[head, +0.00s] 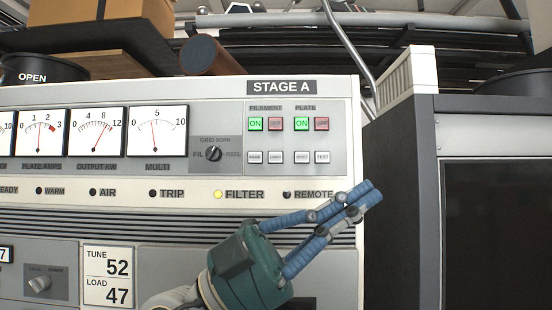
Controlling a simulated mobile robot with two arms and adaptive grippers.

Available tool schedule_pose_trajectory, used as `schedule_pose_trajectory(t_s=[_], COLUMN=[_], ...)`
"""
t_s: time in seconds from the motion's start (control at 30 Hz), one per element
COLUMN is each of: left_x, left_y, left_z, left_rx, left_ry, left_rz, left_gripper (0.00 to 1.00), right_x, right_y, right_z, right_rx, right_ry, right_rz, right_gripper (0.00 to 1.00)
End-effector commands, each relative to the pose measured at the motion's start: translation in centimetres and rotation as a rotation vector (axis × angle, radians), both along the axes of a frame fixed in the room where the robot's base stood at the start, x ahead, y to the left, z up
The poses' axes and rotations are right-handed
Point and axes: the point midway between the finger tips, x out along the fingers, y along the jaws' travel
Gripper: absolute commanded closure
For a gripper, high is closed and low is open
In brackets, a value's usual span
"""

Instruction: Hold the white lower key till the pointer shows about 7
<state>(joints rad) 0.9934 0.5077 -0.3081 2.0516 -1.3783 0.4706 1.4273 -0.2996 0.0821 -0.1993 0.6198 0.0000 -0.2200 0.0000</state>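Four small white keys sit in a row on the Stage A panel in the head view. Their labels are tiny; the second from the left (275,157) seems to be the lower key. The Multi meter (155,131) pointer stands close to 5. My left gripper (370,191) has blue fingers with the tips together and nothing visible between them. It is below and right of the keys, apart from them in the picture. My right gripper is not in view.
Green and red Filament and Plate buttons (265,124) sit just above the keys. A rotary knob (213,154) is to their left. The yellow Filter lamp (218,194) is lit below. A dark grey cabinet (402,200) stands right of the panel.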

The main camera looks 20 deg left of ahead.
Motion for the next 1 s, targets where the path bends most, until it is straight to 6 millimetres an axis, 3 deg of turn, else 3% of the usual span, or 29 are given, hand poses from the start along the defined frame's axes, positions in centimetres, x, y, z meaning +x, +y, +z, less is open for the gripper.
schedule_pose_trajectory(t_s=[0.07,0.17,0.3,0.4,0.53,0.67,1.0], left_x=[0.4,2.5,5.3,6.0,6.2,6.2,6.3], left_y=[-0.9,0.4,5.8,9.5,12.4,13.4,13.4], left_z=[1.0,1.9,4.5,6.2,7.4,7.7,7.7], left_rx=[0.194,0.381,0.496,0.499,0.483,0.474,0.474], left_ry=[-0.026,0.017,0.14,0.223,0.285,0.306,0.307], left_rz=[0.082,0.241,0.511,0.652,0.747,0.779,0.778], left_gripper=[1.0,1.0,1.0,1.0,1.0,1.0,1.0], right_x=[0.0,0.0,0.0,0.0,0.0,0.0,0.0], right_y=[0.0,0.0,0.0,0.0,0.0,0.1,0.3], right_z=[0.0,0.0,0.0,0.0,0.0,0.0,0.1], right_rx=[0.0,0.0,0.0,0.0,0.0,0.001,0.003], right_ry=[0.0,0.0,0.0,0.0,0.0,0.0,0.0], right_rz=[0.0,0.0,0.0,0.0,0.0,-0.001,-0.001], right_gripper=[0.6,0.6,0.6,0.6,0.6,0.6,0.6])
